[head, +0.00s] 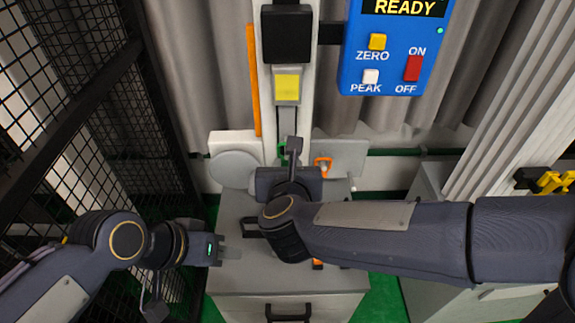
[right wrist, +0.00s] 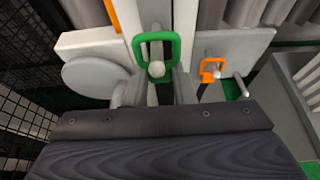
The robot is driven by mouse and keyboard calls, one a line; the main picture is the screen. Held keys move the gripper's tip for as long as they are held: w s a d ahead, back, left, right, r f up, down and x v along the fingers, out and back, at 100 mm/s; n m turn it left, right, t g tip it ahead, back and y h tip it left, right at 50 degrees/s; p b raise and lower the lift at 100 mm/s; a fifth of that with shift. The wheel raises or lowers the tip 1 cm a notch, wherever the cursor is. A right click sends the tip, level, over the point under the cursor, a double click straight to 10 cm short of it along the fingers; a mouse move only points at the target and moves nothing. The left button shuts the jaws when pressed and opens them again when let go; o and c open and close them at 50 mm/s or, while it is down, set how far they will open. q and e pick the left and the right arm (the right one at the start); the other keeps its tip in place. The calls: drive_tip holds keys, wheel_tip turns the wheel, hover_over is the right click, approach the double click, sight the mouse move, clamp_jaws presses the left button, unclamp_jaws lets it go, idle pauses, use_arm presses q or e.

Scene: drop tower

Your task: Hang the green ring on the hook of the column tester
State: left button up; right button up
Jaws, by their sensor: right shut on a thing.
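The green ring (right wrist: 176,45), a rounded rectangular loop, stands upright in front of the column in the right wrist view. Only a sliver of it (head: 282,150) shows in the head view. A pale ball-tipped peg (right wrist: 156,69), apparently the tester's hook, shows inside the ring's lower opening; I cannot tell whether the ring is around it or only in line with it. My right gripper (head: 293,146) is shut on the ring, its fingers largely hidden by its own body. My left gripper (head: 231,249) is low over the grey cabinet, away from the ring; its jaw opening is unclear.
An orange ring (head: 322,160) hangs on a peg of the grey plate (head: 348,154) right of the column. A round grey disc (head: 235,168) is on the left. The blue control box (head: 385,50) reads READY. Black mesh fencing (head: 150,110) borders the left side.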

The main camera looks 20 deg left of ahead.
idle(0.4)
drive_tip(key=o, duration=0.7)
drive_tip(key=shift+s, duration=0.1)
drive_tip(key=b+v, duration=0.1)
drive_tip(key=v, duration=0.7)
drive_tip(key=w+d+r+n+y, duration=0.2)
drive_tip(key=d+r+n, duration=0.1)
drive_tip(key=d+n, duration=0.35)
drive_tip(key=w+d+r+n+y, duration=0.3)
drive_tip(key=d+n, duration=0.2)
drive_tip(key=n, duration=0.3)
drive_tip(key=s+d+f+n+g+h, duration=0.1)
drive_tip(key=s+d+f+n+g, duration=0.1)
drive_tip(key=s+d+f+n, duration=0.3)
drive_tip(key=s+d+f+n+g+h, duration=0.2)
drive_tip(key=s+d+f+n, duration=0.3)
drive_tip(key=d, duration=0.3)
drive_tip(key=s+d+f+n+g+h, duration=0.2)
drive_tip(key=s+d+f+n+g, duration=0.1)
drive_tip(key=s+d+f+n, duration=0.3)
drive_tip(key=shift+s+d, duration=0.1)
drive_tip(key=shift+d, duration=0.6)
